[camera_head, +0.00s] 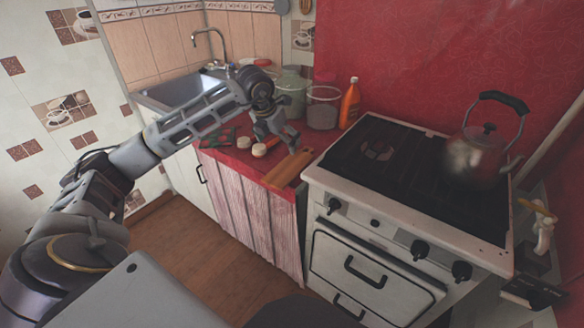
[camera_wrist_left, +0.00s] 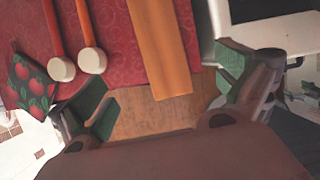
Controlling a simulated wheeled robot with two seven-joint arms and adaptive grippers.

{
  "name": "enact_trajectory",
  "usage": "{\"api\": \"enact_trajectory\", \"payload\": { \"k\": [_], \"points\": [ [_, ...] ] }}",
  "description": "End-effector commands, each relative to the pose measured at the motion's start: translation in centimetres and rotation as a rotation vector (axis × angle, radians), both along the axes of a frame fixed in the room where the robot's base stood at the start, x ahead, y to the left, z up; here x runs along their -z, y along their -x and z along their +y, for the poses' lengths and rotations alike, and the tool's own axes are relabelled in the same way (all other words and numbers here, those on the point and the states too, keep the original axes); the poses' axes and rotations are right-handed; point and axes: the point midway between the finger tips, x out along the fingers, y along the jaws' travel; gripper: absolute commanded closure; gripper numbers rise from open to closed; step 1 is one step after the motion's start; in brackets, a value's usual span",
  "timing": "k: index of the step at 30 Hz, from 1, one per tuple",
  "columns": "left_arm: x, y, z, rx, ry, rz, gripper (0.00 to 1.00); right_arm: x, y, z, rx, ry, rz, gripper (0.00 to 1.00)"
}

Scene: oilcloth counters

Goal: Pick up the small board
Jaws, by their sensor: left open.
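The small board (camera_head: 288,167) is a narrow orange-brown wooden board. It lies on the red counter at its front right, beside the stove. In the left wrist view the board (camera_wrist_left: 160,50) shows at top centre, with its near end over the counter's front edge. My left gripper (camera_head: 281,138) is above the counter, close to the board and toward its far end in the head view. In the left wrist view my left gripper (camera_wrist_left: 165,95) is open, with its green-padded fingers apart, the board lying between them in the picture. Nothing is between the pads. My right gripper is not in view.
Two mallets with pale round heads (camera_wrist_left: 91,61) lie left of the board. A patterned strawberry cloth or pad (camera_wrist_left: 33,82) lies further left. The white stove (camera_head: 400,205) with a kettle (camera_head: 478,158) adjoins on the right. An orange bottle (camera_head: 350,104) and jars (camera_head: 322,108) stand behind.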

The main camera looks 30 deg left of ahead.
Motion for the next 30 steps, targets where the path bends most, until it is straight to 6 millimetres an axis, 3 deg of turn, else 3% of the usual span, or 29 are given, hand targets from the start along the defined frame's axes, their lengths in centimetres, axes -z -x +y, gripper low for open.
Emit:
{"api": "enact_trajectory", "payload": {
  "k": [11, 30],
  "points": [
    [0.7, -0.3, -0.1, 0.002, 0.004, 0.000, 0.00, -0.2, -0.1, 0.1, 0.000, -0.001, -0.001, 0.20],
    [7.6, -3.1, -0.2, 0.002, 0.004, 0.000, 0.00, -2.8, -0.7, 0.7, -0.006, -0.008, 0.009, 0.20]
  ]
}}
